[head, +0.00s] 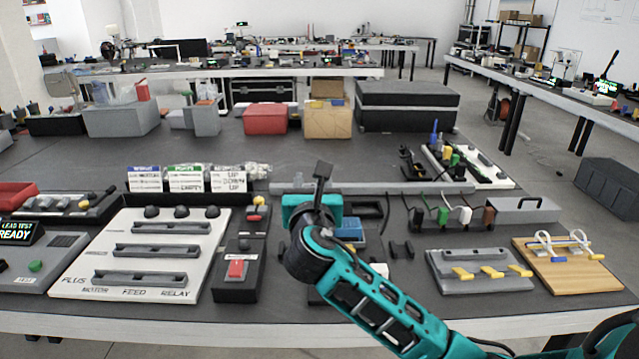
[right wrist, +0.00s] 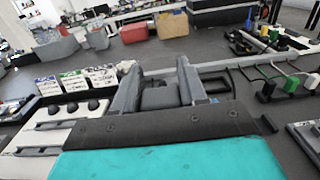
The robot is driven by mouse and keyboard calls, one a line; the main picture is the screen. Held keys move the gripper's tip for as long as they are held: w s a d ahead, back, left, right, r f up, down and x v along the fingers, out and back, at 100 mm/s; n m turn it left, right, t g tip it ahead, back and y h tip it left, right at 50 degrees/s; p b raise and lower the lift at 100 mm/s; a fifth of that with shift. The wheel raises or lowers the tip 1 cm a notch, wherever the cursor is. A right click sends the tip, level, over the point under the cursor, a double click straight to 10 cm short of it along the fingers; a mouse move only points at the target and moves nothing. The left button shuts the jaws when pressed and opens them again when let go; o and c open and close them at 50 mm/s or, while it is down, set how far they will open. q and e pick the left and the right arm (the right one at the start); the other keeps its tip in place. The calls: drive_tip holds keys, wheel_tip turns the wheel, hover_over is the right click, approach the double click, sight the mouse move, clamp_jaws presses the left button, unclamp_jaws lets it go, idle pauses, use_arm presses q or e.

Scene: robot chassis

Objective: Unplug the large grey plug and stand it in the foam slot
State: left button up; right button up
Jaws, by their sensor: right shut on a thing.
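My right gripper (head: 322,168) reaches in from the lower right in the head view, over the middle of the bench. In the right wrist view, my right gripper (right wrist: 158,76) is shut on a grey block, which looks like the large grey plug (right wrist: 160,98), between its two grey fingers. In the head view the gripper hides most of what it holds, and I cannot tell whether the plug touches anything below. A dark open frame (head: 369,208) lies just right of the gripper; I cannot tell whether it is the foam slot. My left gripper is not in view.
A power strip (head: 452,229) with several corded plugs stands to the right. A long grey rail (head: 400,187) runs behind the gripper. A white panel (head: 100,262) and a red-switch box (head: 238,280) are to the left. A blue item (head: 350,228) lies close by.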

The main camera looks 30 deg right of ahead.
use_arm(q)
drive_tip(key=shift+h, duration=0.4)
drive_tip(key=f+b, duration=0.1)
drive_tip(key=b, duration=0.1)
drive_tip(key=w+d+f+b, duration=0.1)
drive_tip(key=b, duration=0.1)
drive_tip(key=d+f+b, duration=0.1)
drive_tip(key=b, duration=0.2)
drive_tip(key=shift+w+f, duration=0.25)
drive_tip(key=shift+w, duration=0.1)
use_arm(e)
drive_tip(key=w+f, duration=0.9)
drive_tip(key=w, duration=0.1)
drive_tip(key=shift+w+a+f, duration=0.15)
drive_tip(key=shift+a+f, duration=0.1)
drive_tip(key=shift+f, duration=0.05)
use_arm(q)
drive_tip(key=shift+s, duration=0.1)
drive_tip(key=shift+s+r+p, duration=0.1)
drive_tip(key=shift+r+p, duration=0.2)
drive_tip(key=shift+p, duration=0.15)
use_arm(e)
drive_tip(key=shift+f, duration=0.15)
drive_tip(key=shift+f+b, duration=1.25)
drive_tip(key=shift+f, duration=0.95)
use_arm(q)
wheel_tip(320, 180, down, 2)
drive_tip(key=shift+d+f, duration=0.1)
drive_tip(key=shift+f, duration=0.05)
